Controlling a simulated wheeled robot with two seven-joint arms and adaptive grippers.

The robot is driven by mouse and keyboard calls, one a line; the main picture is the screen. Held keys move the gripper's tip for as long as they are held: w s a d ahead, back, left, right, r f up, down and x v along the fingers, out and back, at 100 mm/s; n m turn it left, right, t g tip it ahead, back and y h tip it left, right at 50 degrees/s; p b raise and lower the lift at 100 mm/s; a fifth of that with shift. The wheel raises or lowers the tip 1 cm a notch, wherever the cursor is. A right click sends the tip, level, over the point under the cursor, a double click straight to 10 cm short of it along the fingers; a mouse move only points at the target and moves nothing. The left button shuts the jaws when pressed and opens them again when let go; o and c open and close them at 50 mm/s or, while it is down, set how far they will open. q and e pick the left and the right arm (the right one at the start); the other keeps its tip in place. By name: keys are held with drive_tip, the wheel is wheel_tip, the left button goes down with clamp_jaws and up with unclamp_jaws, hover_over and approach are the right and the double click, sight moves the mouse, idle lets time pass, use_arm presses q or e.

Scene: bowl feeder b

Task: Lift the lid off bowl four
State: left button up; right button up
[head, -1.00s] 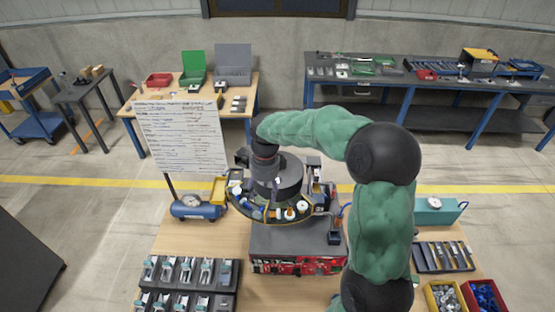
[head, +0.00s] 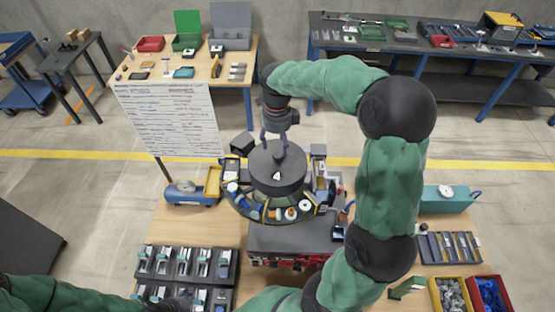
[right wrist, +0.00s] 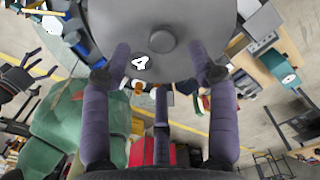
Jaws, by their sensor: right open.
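The lid (head: 262,172) is a round dark grey cover with a white "4" and a small knob on top. It sits over the middle of the round bowl feeder (head: 253,216), whose rim of coloured parts shows around it. In the right wrist view the lid (right wrist: 185,22) fills the top middle, with its knob (right wrist: 162,42) between the fingers. My right gripper (head: 277,138) is open above the lid, fingers pointing down at the knob; it also shows in the right wrist view (right wrist: 163,62).
A whiteboard (head: 170,120) stands behind left. A blue compressor (head: 190,192) is left of the feeder. A rack of grey parts (head: 185,270) is front left. Yellow (head: 449,294) and red (head: 490,293) bins and a teal box (head: 447,198) are at right.

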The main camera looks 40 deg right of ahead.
sight(277, 154)
drive_tip(key=shift+w+d+f, duration=0.15)
drive_tip(key=shift+f, duration=0.3)
drive_tip(key=shift+w+d+f, duration=0.1)
drive_tip(key=shift+f, duration=0.3)
drive_tip(key=f, duration=0.1)
drive_tip(key=f+p, duration=0.1)
drive_tip(key=f, duration=0.2)
drive_tip(key=shift+s+a+f+p, duration=0.1)
drive_tip(key=shift+s+f+p, duration=0.15)
drive_tip(key=shift+p, duration=0.15)
drive_tip(key=shift+w+f, duration=0.1)
drive_tip(key=shift+f, duration=0.25)
drive_tip(key=shift+r, duration=0.1)
drive_tip(key=shift+c, duration=0.5)
clamp_jaws()
